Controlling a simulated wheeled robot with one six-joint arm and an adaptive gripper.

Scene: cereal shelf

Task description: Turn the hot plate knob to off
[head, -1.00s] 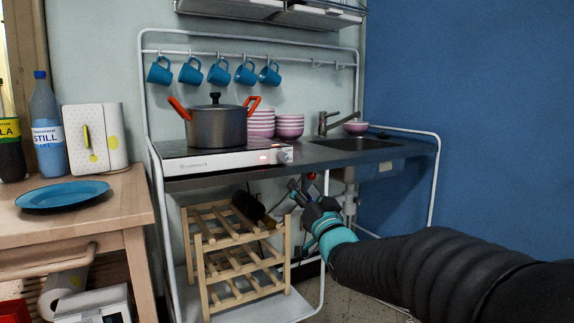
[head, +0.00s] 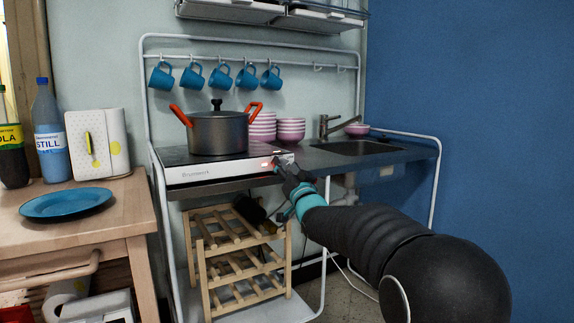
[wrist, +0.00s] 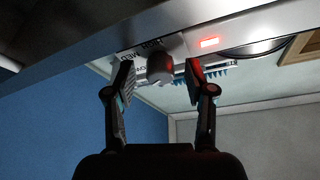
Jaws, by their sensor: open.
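The hot plate (head: 215,171) sits on the counter with a dark pot with orange handles (head: 218,132) on top. In the wrist view, its knob (wrist: 160,68) projects from the front panel beside a lit red display (wrist: 209,42). Printed setting marks, including "MED", show around the knob. My gripper (wrist: 158,78) is open, with one finger on each side of the knob; I cannot tell whether either finger touches it. In the head view my gripper (head: 284,165) is at the right end of the hot plate's front and hides the knob.
A wooden bottle rack (head: 235,255) stands under the counter. The sink (head: 357,147) is to the right. A wooden table (head: 110,215) with a blue plate (head: 66,202) is at the left.

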